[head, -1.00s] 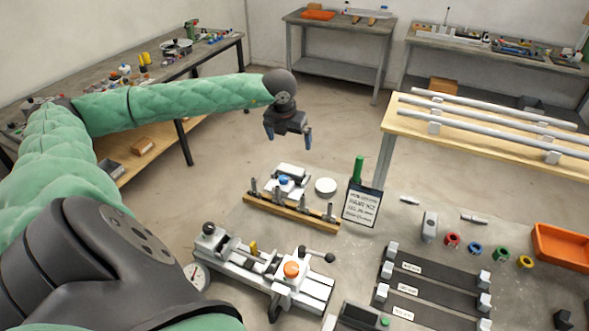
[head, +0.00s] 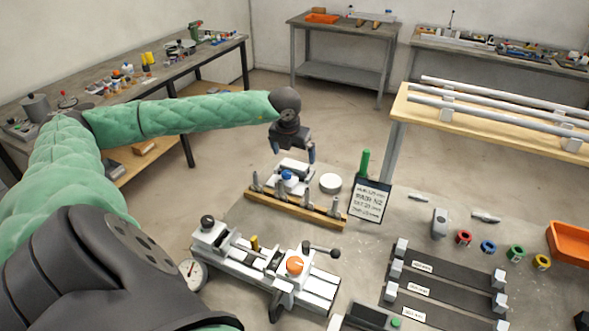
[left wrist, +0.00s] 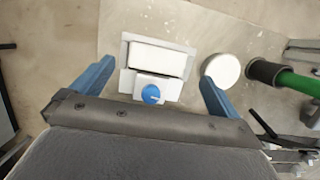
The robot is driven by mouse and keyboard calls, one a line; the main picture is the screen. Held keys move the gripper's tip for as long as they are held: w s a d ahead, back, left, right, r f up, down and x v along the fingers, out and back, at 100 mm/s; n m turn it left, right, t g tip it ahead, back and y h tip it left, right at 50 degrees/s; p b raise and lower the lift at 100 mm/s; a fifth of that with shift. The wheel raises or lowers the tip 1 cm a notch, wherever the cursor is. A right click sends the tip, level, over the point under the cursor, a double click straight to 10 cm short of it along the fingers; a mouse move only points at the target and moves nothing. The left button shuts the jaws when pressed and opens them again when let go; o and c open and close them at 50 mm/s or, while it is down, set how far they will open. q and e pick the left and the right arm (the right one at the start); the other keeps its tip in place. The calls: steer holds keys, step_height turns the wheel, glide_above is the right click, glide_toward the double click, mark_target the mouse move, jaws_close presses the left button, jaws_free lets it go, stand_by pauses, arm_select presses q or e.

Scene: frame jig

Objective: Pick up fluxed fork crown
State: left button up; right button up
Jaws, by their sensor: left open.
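Several grey metal pieces (head: 282,191) stand upright along a wooden rail (head: 275,209) in the head view. I cannot tell for sure which piece is the fluxed fork crown. My left gripper (head: 293,158) is open and empty, pointing down just behind the rail. It is above a white block-like device with a blue knob (head: 287,178). In the left wrist view the device's white top (left wrist: 158,57) lies between my two blue fingers (left wrist: 158,80), below them. The rail is not clearly visible there. My right gripper is not in view.
A round white disc (head: 330,183), a green-handled tool (head: 364,163) and a lettered sign (head: 370,200) stand right of the device. A clamping fixture (head: 265,265) lies in front of the rail. Labelled dark strips (head: 440,285) and an orange bin (head: 570,243) are at right.

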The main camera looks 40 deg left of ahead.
mark_target(294, 164)
arm_select(q)
steer(key=x, duration=0.4)
steer(key=shift+s, duration=0.1)
steer(key=shift+a+f, duration=0.15)
steer(key=shift+f, duration=0.35)
steer(key=c, duration=1)
steer(key=shift+o, duration=0.2)
steer(key=shift+r, duration=0.1)
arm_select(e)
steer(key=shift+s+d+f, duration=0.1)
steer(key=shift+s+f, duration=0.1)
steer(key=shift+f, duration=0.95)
arm_select(q)
steer(key=shift+r, duration=0.1)
